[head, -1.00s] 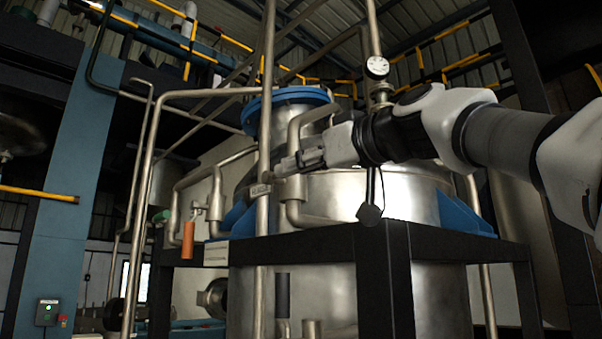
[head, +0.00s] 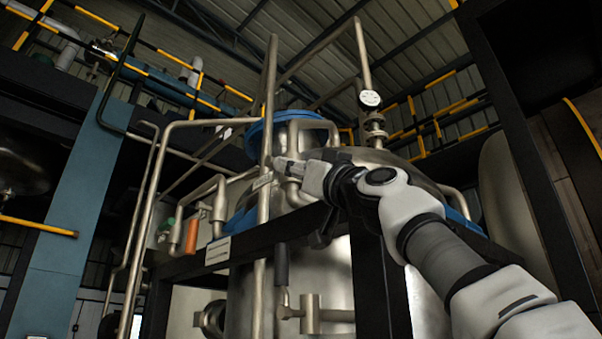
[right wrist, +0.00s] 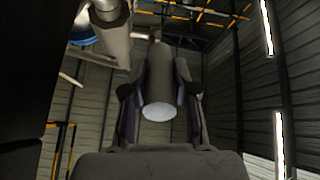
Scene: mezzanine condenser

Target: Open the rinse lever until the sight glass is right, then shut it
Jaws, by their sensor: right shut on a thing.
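My right gripper (head: 283,165) is beside the upright steel pipe (head: 264,205), in front of the tank's upper part. In the right wrist view, its fingers (right wrist: 160,100) are shut on a grey cylindrical handle (right wrist: 158,78), whose round pale end faces the camera. In the head view my gripper hides most of this handle, and I cannot read whether it is the rinse lever. A small tag (head: 262,181) is on the pipe just below the gripper, its text unreadable. I cannot pick out the sight glass with certainty. My left gripper is not in view.
An orange handle (head: 191,236) hangs at the left, and a dark grey handle (head: 281,265) hangs below my gripper. A dial gauge (head: 370,98) tops a fitting at the right. A black frame beam (head: 235,247) runs in front of the tank (head: 285,298).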

